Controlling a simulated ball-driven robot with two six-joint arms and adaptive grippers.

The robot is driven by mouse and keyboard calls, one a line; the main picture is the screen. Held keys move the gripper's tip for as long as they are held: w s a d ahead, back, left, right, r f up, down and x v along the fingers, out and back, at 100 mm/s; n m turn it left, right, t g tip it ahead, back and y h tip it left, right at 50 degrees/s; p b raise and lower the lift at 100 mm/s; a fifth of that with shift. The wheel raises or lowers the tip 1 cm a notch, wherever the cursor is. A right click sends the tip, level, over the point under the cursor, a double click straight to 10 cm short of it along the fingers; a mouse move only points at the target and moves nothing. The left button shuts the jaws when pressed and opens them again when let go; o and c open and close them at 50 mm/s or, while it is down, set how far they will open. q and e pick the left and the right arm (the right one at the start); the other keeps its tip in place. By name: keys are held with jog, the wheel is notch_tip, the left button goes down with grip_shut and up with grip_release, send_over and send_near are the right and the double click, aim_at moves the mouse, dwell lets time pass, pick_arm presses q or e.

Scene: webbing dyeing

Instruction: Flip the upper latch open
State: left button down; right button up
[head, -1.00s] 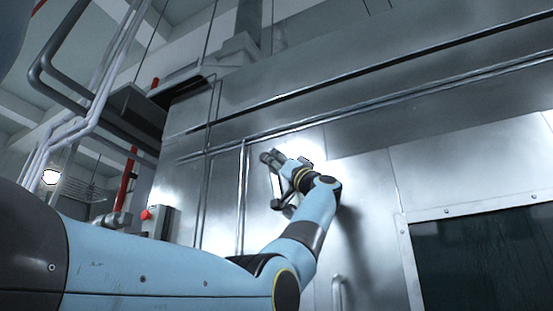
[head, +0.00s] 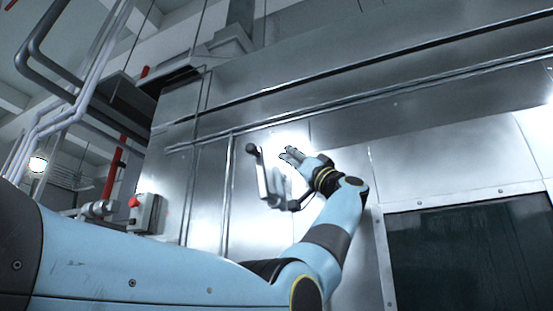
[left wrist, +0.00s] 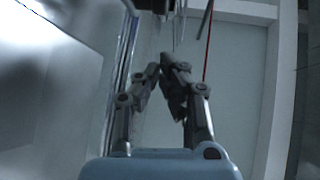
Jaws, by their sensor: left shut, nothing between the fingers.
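The upper latch (head: 264,178) is a pale metal fitting on the steel machine front in the head view. A dark knob sits at its upper left end, and a dark-ended part reaches out at its lower right. My left gripper (head: 288,154) is just right of the latch's upper part in the picture; I cannot tell whether they touch. In the left wrist view its two fingers (left wrist: 169,66) are together at the tips, with nothing between them. The latch is not clearly visible there. My right gripper is not in view.
The steel wall (head: 350,115) carries long horizontal rails above the latch. A dark framed window (head: 470,255) is at the lower right. A box with a red button (head: 134,202) and pipes (head: 75,110) are at the left.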

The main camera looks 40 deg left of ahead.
pick_arm(q)
jog(key=d, duration=0.2)
jog(key=shift+s+d+f, duration=0.1)
jog(key=shift+d+f, duration=0.15)
jog(key=shift+d, duration=0.15)
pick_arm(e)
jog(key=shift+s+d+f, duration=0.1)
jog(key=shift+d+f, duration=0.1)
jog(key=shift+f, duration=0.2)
